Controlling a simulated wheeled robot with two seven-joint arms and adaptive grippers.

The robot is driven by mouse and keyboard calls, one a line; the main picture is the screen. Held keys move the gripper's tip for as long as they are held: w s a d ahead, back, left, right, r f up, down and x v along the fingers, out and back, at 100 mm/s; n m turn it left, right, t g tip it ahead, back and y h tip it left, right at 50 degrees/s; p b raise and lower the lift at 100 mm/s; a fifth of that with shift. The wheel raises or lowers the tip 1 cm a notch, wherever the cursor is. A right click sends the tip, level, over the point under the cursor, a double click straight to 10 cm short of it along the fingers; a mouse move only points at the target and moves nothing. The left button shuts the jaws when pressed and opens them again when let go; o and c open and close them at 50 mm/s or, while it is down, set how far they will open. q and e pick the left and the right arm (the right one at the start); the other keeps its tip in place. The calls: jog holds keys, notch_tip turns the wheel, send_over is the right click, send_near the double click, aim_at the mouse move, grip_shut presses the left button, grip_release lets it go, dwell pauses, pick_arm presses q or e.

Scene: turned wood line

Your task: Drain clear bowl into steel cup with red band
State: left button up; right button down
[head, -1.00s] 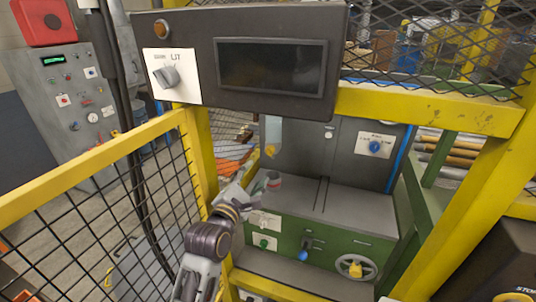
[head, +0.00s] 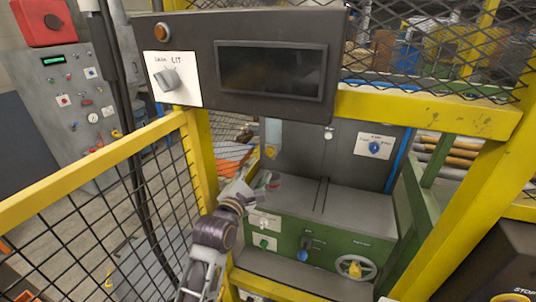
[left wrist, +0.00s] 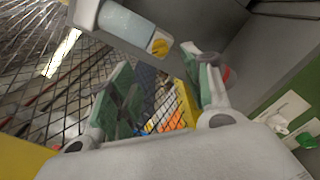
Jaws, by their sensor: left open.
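The clear bowl (head: 273,132) hangs on the dark machine panel, with a yellow drain knob (head: 270,151) at its lower end. In the left wrist view the bowl (left wrist: 127,24) is at the top, tilted, with the yellow knob (left wrist: 159,46) at its right end. The steel cup with red band (head: 276,183) is small beside my left gripper (head: 262,181); in the left wrist view its red edge (left wrist: 227,74) shows behind the right finger, mostly hidden. My left gripper (left wrist: 160,65) is open, its green-padded fingers apart with nothing between them. My right gripper is out of view.
A yellow guard frame (head: 198,165) with black mesh stands left of the arm. A dark control box (head: 250,60) overhangs the opening. The green machine base (head: 330,243) has knobs and a handwheel (head: 354,267). Its grey top (head: 345,205) is clear to the right.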

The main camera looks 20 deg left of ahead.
aim_at(268, 154)
pick_arm(q)
jog(key=shift+w+d+p, duration=0.2)
jog(key=shift+w+p, duration=1.15)
jog(key=shift+w, duration=4.35)
jog(key=shift+c, duration=0.5)
jog(key=c, duration=0.9)
